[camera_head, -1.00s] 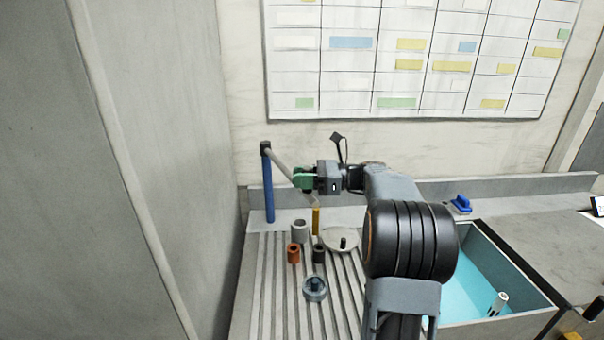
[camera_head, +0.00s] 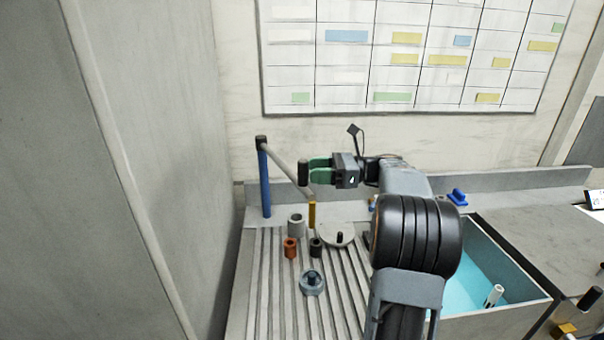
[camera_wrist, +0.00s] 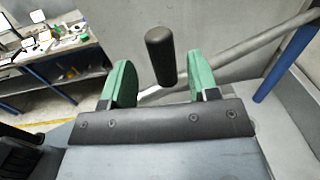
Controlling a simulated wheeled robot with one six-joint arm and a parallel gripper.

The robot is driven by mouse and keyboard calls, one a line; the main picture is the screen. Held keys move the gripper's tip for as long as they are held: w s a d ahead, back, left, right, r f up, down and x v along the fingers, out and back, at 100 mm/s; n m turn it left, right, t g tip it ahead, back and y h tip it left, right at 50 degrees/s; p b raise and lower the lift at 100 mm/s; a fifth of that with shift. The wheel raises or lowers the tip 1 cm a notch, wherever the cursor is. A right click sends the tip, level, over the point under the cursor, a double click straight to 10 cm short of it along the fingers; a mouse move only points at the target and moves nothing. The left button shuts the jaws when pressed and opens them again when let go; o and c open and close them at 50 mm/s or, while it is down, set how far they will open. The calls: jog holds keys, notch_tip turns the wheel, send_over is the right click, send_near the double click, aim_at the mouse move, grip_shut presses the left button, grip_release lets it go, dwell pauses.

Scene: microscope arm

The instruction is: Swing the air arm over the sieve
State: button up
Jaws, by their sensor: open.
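The air arm is a grey bar (camera_head: 285,166) on a blue post (camera_head: 265,182), with a yellow nozzle (camera_head: 312,214) hanging from its end. Its upright black handle (camera_head: 303,172) stands just beyond my open green fingertips (camera_head: 318,171). In the wrist view the handle (camera_wrist: 160,55) shows in the gap between the fingers (camera_wrist: 160,80), apart from both. The nozzle hangs near a grey disc with a black knob (camera_head: 337,235). A blue-grey round piece (camera_head: 312,284) lies nearer on the ribbed board. I cannot tell surely which one is the sieve.
Grey (camera_head: 296,225), orange (camera_head: 290,248) and dark (camera_head: 315,248) cylinders stand near the nozzle. A basin with turquoise inside (camera_head: 475,278) lies to the right. A tall grey panel (camera_head: 130,170) bounds the left. A cluttered workbench (camera_wrist: 50,52) shows in the wrist view.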

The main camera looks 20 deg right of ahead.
jog(key=v, duration=0.9)
jog(key=shift+b, duration=0.45)
jog(key=s+a+f+n+g+h, duration=0.1)
jog(key=a+f+n+h, duration=0.2)
jog(key=f, duration=0.4)
jog(key=s+a+f+n+g+h, duration=0.1)
jog(key=f+n+h, duration=0.1)
jog(key=f+h, duration=0.4)
jog(key=s+a+f+n+h, duration=0.3)
jog(key=s+a+n+h, duration=0.4)
jog(key=s+a+n, duration=0.7)
jog(key=a+n, duration=0.3)
jog(key=a, duration=0.1)
jog(key=shift+a+n+g, duration=0.15)
jog(key=shift+n+g, duration=0.15)
jog(key=shift+n, duration=0.1)
